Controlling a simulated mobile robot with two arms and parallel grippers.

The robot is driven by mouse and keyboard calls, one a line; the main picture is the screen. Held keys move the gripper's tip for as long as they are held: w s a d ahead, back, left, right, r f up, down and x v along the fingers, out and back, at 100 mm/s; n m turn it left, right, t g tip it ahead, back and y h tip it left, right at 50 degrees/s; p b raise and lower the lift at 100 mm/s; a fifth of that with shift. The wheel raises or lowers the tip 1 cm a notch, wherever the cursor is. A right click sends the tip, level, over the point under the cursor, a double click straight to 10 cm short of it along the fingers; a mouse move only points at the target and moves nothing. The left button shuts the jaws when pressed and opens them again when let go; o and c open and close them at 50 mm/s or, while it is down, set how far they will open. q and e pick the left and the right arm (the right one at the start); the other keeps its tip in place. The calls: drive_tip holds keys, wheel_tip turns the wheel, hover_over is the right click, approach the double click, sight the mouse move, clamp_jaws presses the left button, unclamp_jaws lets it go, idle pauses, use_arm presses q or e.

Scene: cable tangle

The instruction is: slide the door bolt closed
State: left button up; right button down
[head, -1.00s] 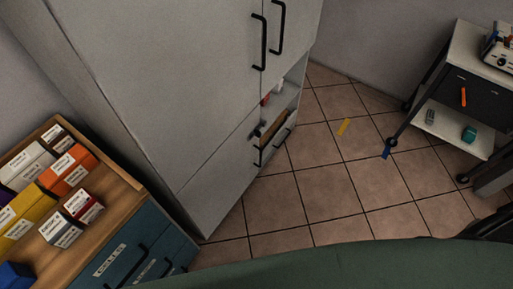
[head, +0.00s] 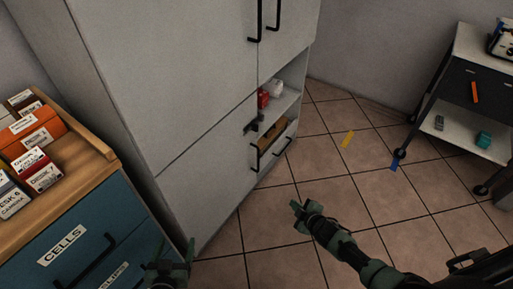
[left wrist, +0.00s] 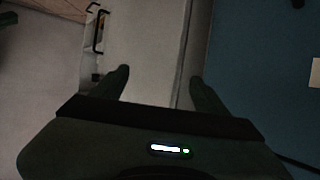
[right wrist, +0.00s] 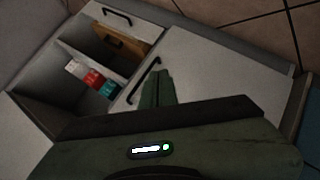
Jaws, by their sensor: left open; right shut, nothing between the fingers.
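The grey cabinet (head: 205,150) stands left of centre in the head view. A small dark fitting (head: 252,127), which looks like the door bolt, sits at the upper edge of its lower door, beside the open shelf. Whether it is slid open or closed is too small to tell. My left gripper (head: 170,250) is low in front of the cabinet, open and empty, well away from the fitting. My right gripper (head: 298,208) is shut and empty above the floor, right of the cabinet. In the right wrist view its closed fingers (right wrist: 157,78) overlap the lower door near its handle (right wrist: 144,80).
A wooden-topped blue drawer unit (head: 85,215) with boxes stands left. The open shelf (head: 285,97) holds small red and white items. A trolley (head: 460,140) stands right.

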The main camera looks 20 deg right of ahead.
use_arm(q)
drive_tip(key=w+d+r+t+h+b, duration=0.1)
drive_tip(key=w+d+r+t+b, duration=0.2)
drive_tip(key=r+b, duration=0.45)
drive_tip(key=s+a+r+t+h+b, duration=0.1)
drive_tip(key=s+r+t+b, duration=0.2)
drive_tip(key=r, duration=0.6)
drive_tip(key=s+a+r+t+h+b, duration=0.1)
drive_tip(key=s+r+t+b, duration=0.3)
drive_tip(key=r+b, duration=0.4)
wheel_tip(320, 180, up, 2)
drive_tip(key=shift+a+r+t, duration=0.2)
drive_tip(key=shift+a+t, duration=0.1)
drive_tip(key=shift+t, duration=0.5)
use_arm(e)
drive_tip(key=w+a+r+n+t+y, duration=0.2)
drive_tip(key=w+a+r+n+y, duration=0.1)
drive_tip(key=w+r+n, duration=0.3)
drive_tip(key=w+a+r+n+t+y, duration=0.3)
drive_tip(key=w+r+n, duration=0.2)
drive_tip(key=w, duration=0.4)
drive_tip(key=shift+w+r+n, duration=0.4)
drive_tip(key=shift+r, duration=0.5)
